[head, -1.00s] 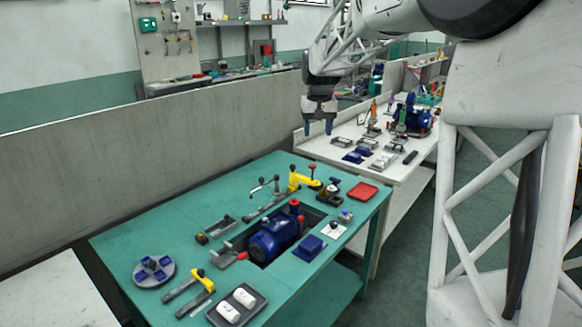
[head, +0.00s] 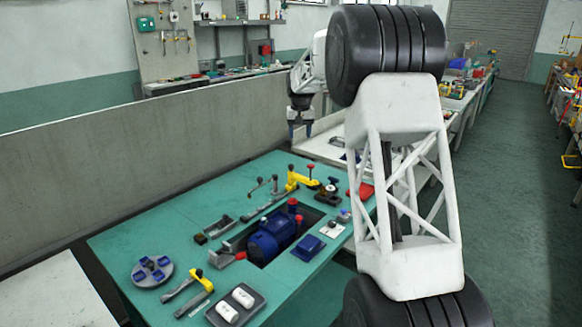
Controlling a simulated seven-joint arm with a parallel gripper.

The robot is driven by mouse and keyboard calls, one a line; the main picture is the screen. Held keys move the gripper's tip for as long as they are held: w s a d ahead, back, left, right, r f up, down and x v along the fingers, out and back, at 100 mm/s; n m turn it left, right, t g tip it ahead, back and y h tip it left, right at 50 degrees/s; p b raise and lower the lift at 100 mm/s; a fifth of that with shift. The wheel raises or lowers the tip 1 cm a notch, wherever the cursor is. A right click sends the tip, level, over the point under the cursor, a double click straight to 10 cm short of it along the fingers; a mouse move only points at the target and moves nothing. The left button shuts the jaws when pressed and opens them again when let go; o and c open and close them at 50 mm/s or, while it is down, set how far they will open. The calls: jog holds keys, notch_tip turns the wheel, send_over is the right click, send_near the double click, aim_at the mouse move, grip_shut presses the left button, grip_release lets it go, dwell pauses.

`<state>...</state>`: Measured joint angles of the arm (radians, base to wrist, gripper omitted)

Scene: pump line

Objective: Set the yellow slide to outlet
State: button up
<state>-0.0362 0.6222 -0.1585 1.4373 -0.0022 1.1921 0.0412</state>
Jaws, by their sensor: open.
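Two yellow parts show in the head view, and I cannot tell for sure which is the yellow slide. The other yellow part (head: 297,180) stands at the back of the table, beside a long grey bar and near red knobs. Outlet markings are too small to read. My gripper (head: 300,129) is open and empty, pointing down. It hangs above and beyond the table's back edge, apart from both yellow parts.
A blue pump (head: 268,240) sits in a cutout of the green table (head: 165,225). A grey wall (head: 130,165) runs behind.

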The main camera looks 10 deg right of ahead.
send_over(291, 164)
jog(key=shift+g, duration=0.3)
notch_tip(291, 164, down, 13)
jog(key=shift+s, duration=0.15)
jog(key=shift+f, duration=0.1)
jog(key=shift+f, duration=3.75)
grip_shut()
